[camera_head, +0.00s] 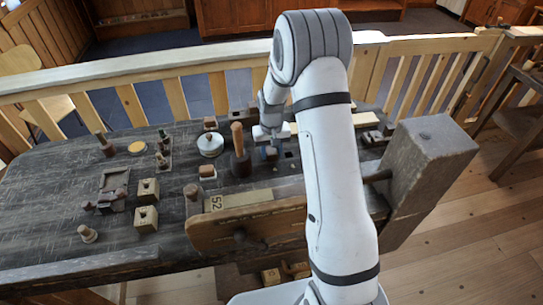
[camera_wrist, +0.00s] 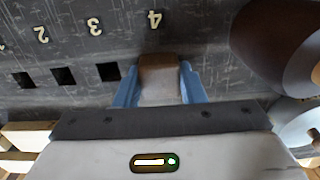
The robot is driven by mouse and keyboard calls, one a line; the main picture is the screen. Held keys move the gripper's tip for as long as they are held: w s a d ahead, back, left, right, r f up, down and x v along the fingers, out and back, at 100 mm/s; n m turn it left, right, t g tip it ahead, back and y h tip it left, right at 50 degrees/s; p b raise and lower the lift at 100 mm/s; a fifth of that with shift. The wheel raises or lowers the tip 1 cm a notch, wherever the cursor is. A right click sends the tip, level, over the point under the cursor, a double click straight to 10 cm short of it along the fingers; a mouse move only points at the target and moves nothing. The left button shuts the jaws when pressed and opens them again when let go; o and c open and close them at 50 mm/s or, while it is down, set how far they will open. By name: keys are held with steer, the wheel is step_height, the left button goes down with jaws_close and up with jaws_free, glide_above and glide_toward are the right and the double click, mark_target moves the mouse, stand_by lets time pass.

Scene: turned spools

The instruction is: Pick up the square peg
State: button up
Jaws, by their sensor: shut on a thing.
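The square peg (camera_wrist: 159,66) shows in the wrist view as a brown-topped block with greyish sides. It sits between the two blue fingers of my gripper (camera_wrist: 160,88), which are shut on it. Beyond it is a dark surface with a row of square holes, among them one by the number 3 (camera_wrist: 108,72). The peg is in line with these holes, by the number 4 (camera_wrist: 154,20). I cannot tell whether its lower end is still in a hole. In the head view my gripper (camera_head: 268,152) is low over the bench, and the peg is not clearly visible.
A dark mallet-like piece with a wooden handle (camera_head: 238,138) stands just left of my gripper. A round white-topped tin (camera_head: 210,144) is farther left. Wooden blocks with holes (camera_head: 147,190) and small turned pieces stand on the bench's left half. A wooden vise jaw (camera_head: 245,232) edges the front.

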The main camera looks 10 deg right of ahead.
steer(key=c, duration=0.4)
steer(key=shift+o, duration=0.2)
steer(key=shift+r, duration=0.1)
